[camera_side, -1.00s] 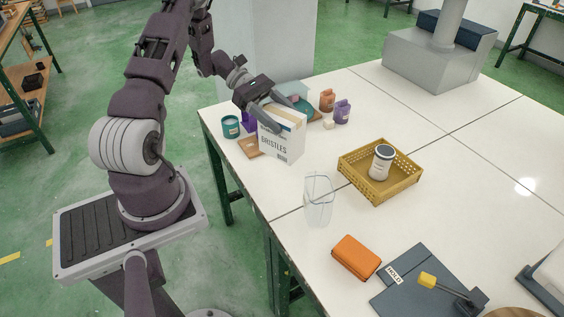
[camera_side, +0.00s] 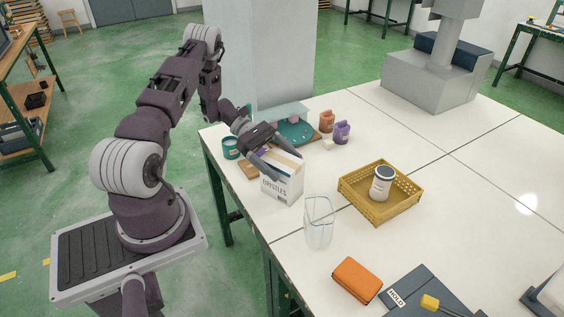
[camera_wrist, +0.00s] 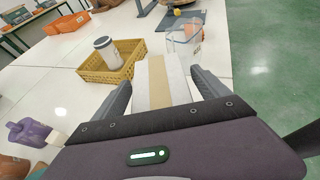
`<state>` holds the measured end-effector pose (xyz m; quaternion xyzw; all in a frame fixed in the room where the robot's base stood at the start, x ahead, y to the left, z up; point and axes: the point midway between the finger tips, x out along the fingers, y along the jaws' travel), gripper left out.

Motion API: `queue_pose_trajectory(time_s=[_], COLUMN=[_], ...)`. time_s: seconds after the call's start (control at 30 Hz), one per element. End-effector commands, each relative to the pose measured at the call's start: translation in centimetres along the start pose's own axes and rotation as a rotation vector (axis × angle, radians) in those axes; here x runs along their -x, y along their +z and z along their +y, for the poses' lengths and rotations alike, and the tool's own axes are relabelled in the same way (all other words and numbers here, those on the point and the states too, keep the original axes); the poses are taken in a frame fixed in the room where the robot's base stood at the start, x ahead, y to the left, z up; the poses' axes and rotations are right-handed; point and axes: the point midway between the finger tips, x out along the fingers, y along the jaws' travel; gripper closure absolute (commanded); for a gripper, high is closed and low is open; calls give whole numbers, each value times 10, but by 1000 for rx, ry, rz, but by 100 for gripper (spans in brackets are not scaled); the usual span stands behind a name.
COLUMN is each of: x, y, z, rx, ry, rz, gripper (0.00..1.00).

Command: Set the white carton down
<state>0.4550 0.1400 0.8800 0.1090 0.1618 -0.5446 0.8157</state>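The white carton (camera_side: 283,187) has a tan stripe on top and dark lettering on its front, ending in "ISTLES". It is upright near the left edge of the table. My gripper (camera_side: 278,162) reaches down over its top with one finger on either side, and looks shut on it. In the wrist view the carton top (camera_wrist: 160,82) is between the two fingertips of my gripper (camera_wrist: 161,78). Whether the carton's base touches the table is hard to tell.
A clear container (camera_side: 319,222) stands close in front of the carton. A yellow basket (camera_side: 352,205) holding a white jar (camera_side: 382,183) is to the right.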

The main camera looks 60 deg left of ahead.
Motion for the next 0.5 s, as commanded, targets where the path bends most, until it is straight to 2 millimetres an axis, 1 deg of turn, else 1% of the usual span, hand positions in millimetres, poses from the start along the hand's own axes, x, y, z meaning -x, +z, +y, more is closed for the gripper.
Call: queue_pose_trajectory(time_s=[0.2,0.27,0.37,0.5], x=[1,8,32,72], y=[2,2,2,1], z=[0,1,1,1], rx=[-1,-1,-2,-2], ry=[0,3,4,4], rz=[1,2,4,3], gripper=[15,15,15,15])
